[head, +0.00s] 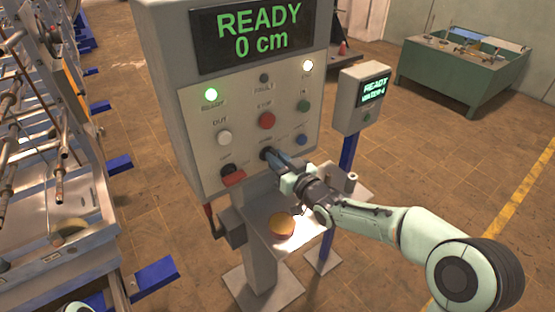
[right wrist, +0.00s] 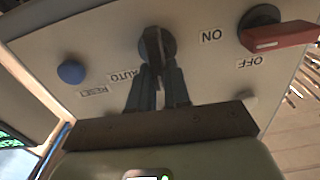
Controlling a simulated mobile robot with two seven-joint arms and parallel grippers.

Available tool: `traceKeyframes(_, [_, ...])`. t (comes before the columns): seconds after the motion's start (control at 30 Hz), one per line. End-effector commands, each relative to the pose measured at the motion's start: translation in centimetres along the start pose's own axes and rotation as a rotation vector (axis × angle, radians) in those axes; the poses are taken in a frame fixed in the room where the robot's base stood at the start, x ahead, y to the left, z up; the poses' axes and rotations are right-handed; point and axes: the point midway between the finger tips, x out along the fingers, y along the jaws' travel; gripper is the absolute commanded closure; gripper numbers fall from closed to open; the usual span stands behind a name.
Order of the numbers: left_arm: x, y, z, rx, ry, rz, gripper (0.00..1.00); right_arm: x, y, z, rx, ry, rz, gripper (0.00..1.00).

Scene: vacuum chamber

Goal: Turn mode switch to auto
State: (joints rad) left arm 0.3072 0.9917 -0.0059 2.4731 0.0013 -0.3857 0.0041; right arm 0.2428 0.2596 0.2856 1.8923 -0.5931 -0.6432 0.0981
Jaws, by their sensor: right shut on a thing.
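The mode switch is a black rotary knob (right wrist: 153,42) on the grey control panel (head: 200,135). In the head view the knob (head: 265,153) shows low on the panel, partly covered by my gripper. My right gripper (right wrist: 157,72) is shut on the knob's handle, with one finger on each side. In the head view the right gripper (head: 279,160) reaches the panel from the lower right. The AUTO label (right wrist: 124,76) lies beside the knob. The handle stands nearly upright in the wrist view; the setting it points to cannot be told. My left gripper is not in view.
A red-handled ON/OFF switch (right wrist: 270,36) sits beside the knob, and a blue reset button (right wrist: 71,72) on its other side. A red button (head: 267,120) is above. A smaller display box (head: 362,98) stands right.

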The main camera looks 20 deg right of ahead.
Motion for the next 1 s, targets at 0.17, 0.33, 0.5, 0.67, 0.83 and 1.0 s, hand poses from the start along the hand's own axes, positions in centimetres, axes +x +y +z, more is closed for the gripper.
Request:
traceKeyframes(0.17, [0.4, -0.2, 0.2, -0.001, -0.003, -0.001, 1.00, 0.0, 0.2, 0.0, 0.106, 0.003, 0.001, 1.00])
traceKeyframes(0.33, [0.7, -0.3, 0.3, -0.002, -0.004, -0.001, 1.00, 0.0, 0.4, 0.1, 0.254, 0.002, 0.001, 1.00])
traceKeyframes(0.5, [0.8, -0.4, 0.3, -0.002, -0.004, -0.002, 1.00, 0.0, 0.7, 0.1, 0.415, 0.002, 0.000, 1.00])
traceKeyframes(0.67, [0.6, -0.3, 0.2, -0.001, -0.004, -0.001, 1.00, 0.0, 0.9, 0.1, 0.566, 0.003, 0.000, 1.00])
traceKeyframes(0.83, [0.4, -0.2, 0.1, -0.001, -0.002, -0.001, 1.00, 0.1, 1.0, 0.2, 0.714, 0.003, -0.002, 1.00])
traceKeyframes(1.0, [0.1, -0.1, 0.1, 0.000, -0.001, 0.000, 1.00, 0.1, 1.1, 0.4, 0.838, 0.003, -0.002, 1.00])
